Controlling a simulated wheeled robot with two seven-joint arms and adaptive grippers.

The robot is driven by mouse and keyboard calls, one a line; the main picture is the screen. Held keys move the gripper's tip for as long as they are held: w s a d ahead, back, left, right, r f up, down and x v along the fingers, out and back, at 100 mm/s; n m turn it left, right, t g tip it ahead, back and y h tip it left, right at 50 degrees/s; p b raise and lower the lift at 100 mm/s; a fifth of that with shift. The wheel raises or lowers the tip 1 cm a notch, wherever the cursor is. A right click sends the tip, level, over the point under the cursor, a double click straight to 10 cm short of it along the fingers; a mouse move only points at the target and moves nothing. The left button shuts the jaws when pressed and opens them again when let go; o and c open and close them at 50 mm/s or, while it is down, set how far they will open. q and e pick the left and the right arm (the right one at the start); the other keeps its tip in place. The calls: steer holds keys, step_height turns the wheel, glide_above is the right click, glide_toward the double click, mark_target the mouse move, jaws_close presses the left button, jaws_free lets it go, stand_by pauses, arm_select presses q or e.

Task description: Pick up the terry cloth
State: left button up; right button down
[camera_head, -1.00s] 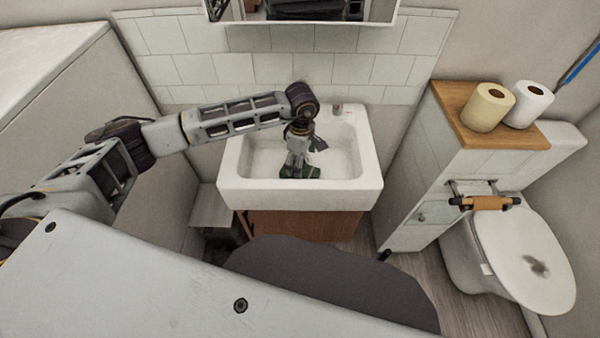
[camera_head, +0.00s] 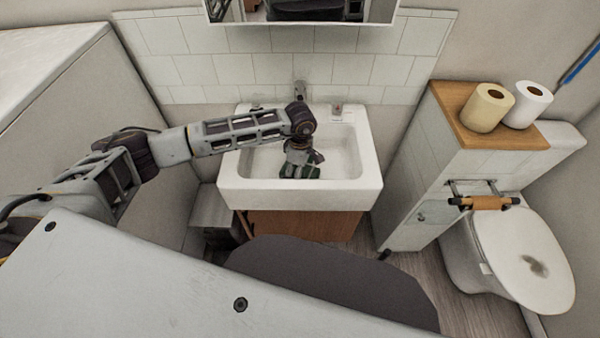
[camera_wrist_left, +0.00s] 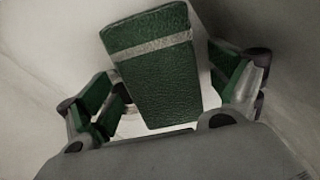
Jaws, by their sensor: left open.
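The terry cloth (camera_wrist_left: 155,75) looks like a dark green, folded, textured slab with a pale stripe near one end. In the left wrist view it lies on the pale basin surface, between the two spread fingers of my left gripper (camera_wrist_left: 165,92), with gaps visible on both sides. In the head view my left gripper (camera_head: 300,172) points down into the white sink basin (camera_head: 340,188). There I cannot tell the cloth from the green finger pads. My right gripper is not in view.
The basin's walls and front rim surround the gripper. A tap (camera_head: 300,90) stands at the back of the sink, below a mirror cabinet (camera_head: 300,10). To the right are a cabinet with toilet rolls (camera_head: 488,108) and a toilet (camera_head: 525,260).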

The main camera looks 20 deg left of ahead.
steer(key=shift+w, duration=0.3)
arm_select(q)
steer(key=c, duration=1.2)
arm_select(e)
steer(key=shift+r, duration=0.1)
arm_select(q)
step_height(320, 180, up, 10)
steer(key=shift+f, duration=0.15)
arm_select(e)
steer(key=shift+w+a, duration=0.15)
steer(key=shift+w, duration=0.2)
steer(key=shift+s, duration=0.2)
